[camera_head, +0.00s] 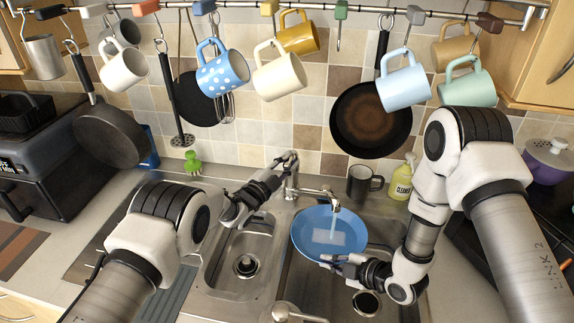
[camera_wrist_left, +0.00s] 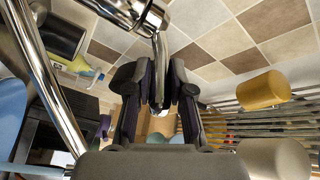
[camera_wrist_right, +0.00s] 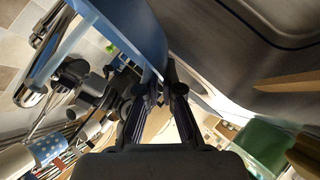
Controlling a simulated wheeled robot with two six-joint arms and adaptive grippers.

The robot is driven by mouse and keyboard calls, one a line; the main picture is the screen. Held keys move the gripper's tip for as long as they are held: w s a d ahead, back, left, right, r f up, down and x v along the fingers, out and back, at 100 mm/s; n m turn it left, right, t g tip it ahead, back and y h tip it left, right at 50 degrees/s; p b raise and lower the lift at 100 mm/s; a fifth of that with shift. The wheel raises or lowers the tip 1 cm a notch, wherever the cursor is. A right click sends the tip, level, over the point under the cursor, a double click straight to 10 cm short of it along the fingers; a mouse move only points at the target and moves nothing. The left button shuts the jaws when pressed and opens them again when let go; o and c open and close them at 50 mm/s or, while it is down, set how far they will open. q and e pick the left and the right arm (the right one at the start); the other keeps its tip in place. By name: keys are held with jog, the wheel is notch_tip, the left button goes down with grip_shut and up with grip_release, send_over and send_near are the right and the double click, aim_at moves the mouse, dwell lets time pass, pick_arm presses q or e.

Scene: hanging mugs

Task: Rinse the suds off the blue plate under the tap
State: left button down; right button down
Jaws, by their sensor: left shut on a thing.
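The blue plate (camera_head: 306,238) is tilted over the right sink basin under the tap (camera_head: 318,192). A pale stream of water falls from the spout onto a whitish patch of suds (camera_head: 328,238) at the plate's middle. My right gripper (camera_head: 328,260) is shut on the plate's near rim; the plate's edge (camera_wrist_right: 130,35) runs between its fingers in the right wrist view. My left gripper (camera_head: 287,160) is at the top of the tap, shut on its lever (camera_wrist_left: 161,60), which shows between the fingers in the left wrist view.
A black mug (camera_head: 362,184) and a yellow cleaner bottle (camera_head: 399,180) stand behind the sink. The left basin (camera_head: 243,265) is empty. Several mugs and pans hang from the rail (camera_head: 350,8) above. A green brush (camera_head: 193,164) stands at the back left.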

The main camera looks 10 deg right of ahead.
pick_arm(q)
jog(key=c, duration=1)
grip_release()
jog(key=shift+c, duration=0.2)
jog(key=v, duration=1.2)
